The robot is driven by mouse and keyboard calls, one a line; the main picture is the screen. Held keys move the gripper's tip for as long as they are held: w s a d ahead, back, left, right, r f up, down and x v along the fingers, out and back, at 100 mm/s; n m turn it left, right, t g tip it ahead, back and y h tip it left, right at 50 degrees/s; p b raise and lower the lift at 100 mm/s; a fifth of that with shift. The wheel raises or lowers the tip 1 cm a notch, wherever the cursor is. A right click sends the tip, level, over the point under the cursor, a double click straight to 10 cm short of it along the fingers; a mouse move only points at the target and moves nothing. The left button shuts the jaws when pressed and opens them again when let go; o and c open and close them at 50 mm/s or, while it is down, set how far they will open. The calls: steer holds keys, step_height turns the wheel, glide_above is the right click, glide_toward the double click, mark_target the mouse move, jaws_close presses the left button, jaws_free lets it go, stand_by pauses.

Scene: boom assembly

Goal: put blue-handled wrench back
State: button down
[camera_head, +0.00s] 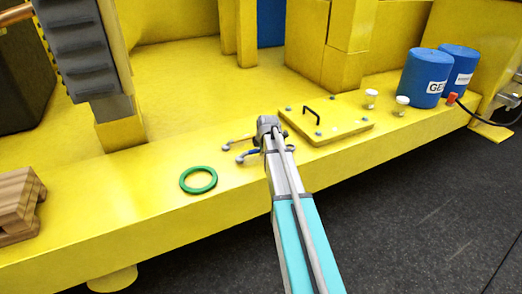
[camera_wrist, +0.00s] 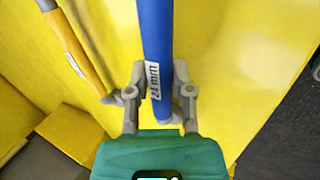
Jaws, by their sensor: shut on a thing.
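The blue-handled wrench (camera_wrist: 156,30) runs down the middle of the wrist view, with a white "24 mm" label on its handle. My gripper (camera_wrist: 160,88) is shut on this handle, one finger on each side. In the head view my gripper (camera_head: 266,140) is low over the yellow ledge. A short piece of the blue wrench (camera_head: 251,154) shows beside it; the arm hides the rest. I cannot tell whether the wrench touches the ledge. An orange-handled wrench (camera_wrist: 82,55) lies to its left in the wrist view.
A green ring (camera_head: 198,180) lies on the ledge to the left. A yellow cover plate with a black handle (camera_head: 325,124) is to the right, then white-capped posts (camera_head: 402,106) and blue drums (camera_head: 425,78). A wooden pallet (camera_head: 18,205) stands at far left.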

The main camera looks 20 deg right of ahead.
steer(key=shift+f+b, duration=0.55)
steer(key=shift+c, duration=2.1)
jaws_free()
steer(key=shift+r, duration=0.2)
